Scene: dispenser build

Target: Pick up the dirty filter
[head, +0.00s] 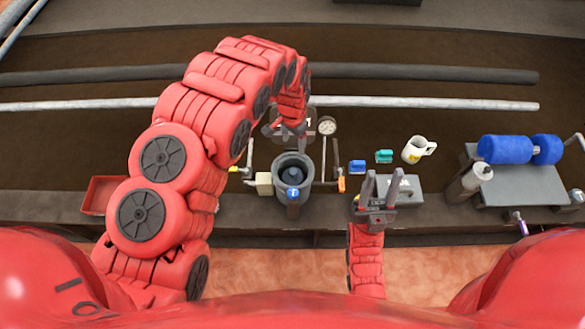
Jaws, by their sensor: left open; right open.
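A grey round housing (293,178) stands upright at the middle of the bench, open at the top. A dark round piece (292,168) shows inside it; I cannot tell whether this is the dirty filter. No other thing is clearly a dirty filter. My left gripper (300,131) is above and behind the housing, at the end of the arched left arm, small and partly hidden by that arm; it is open. My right gripper (381,187) is open and empty, fingers pointing away from me, to the right of the housing and in front of a grey box (402,187).
A pressure gauge (327,126) on pipes stands behind the housing. A red tray (99,194) is at left. Blue rollers (505,149) and a bottle (470,182) are at far right.

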